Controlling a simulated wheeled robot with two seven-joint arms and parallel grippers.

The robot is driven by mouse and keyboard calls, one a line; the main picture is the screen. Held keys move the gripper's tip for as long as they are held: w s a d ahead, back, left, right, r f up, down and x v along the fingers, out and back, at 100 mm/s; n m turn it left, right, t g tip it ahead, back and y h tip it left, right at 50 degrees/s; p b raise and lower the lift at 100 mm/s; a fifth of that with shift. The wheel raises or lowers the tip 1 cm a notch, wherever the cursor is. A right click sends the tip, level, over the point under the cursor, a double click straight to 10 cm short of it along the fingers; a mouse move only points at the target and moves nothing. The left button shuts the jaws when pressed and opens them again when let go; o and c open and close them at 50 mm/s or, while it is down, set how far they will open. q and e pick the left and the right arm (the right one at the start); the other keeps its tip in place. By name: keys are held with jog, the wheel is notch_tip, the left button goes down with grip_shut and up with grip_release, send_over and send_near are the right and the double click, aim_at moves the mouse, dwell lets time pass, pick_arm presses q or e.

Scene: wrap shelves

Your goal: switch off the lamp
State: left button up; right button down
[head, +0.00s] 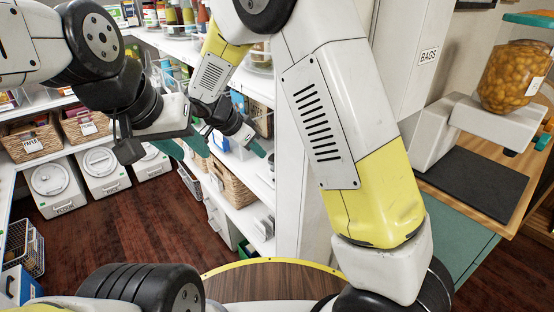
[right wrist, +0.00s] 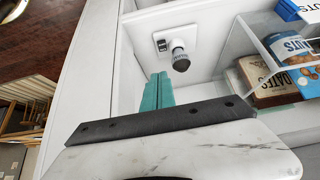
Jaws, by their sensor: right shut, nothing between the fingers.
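In the head view my right gripper (head: 256,149) reaches in by the white shelves; the lamp is not visible there. My left gripper (head: 193,146) hangs left of it, its fingers partly hidden.
White shelves (head: 262,190) with baskets and jars stand near my grippers. Packets, including a blue nuts pack (right wrist: 291,48), stand right of the fitting. A jar (head: 514,75) stands on a scale at right.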

jog(key=shift+w+f, duration=0.2)
jog(key=shift+w, duration=0.05)
jog(key=x, duration=0.9)
jog(key=shift+d+f, duration=0.15)
jog(key=shift+d, duration=0.1)
notch_tip(320, 180, down, 3)
jog(key=shift+a+f, duration=0.15)
jog(key=shift+f, duration=0.5)
